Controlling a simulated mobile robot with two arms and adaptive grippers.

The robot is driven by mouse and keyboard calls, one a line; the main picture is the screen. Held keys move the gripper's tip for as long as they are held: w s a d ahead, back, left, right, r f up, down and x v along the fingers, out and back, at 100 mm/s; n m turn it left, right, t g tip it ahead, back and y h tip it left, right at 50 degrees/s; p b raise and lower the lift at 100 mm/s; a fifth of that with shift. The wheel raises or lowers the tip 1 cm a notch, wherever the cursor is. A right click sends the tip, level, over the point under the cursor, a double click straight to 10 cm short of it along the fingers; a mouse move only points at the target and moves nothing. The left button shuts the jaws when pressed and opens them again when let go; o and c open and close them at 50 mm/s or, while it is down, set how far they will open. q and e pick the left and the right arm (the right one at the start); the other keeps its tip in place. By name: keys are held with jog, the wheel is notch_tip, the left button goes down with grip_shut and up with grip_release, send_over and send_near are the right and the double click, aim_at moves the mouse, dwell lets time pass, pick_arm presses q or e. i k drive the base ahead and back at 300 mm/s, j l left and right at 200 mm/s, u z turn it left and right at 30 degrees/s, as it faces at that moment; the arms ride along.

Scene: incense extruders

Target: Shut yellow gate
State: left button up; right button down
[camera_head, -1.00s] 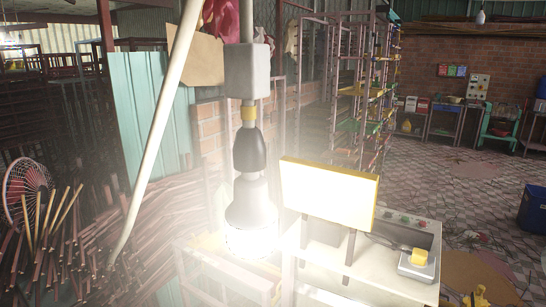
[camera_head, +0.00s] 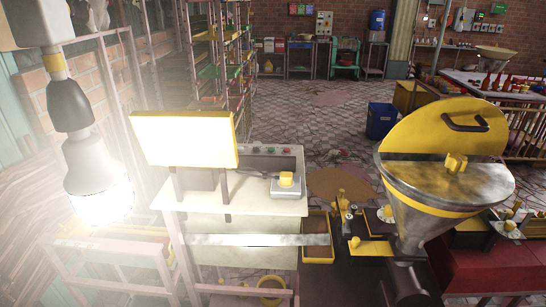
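A yellow half-round flap with a dark handle, which looks like the yellow gate (camera_head: 425,130), stands raised at the back of a metal hopper (camera_head: 420,198) on the right. The near part of the hopper's top is covered by a grey, worn half-round plate with a small yellow knob (camera_head: 456,163). A yellow band runs round the hopper just below its rim. Neither of my grippers is in view.
A white work table (camera_head: 245,195) with a glowing yellow-framed panel (camera_head: 184,139) stands left of the hopper. A bright hanging lamp (camera_head: 97,185) is at the left. A blue bin (camera_head: 381,121) stands on the tiled floor behind, where there is open room.

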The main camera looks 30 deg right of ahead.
aim_at(357, 247)
jog(key=l+z, duration=0.15)
jog(key=z, duration=1.4)
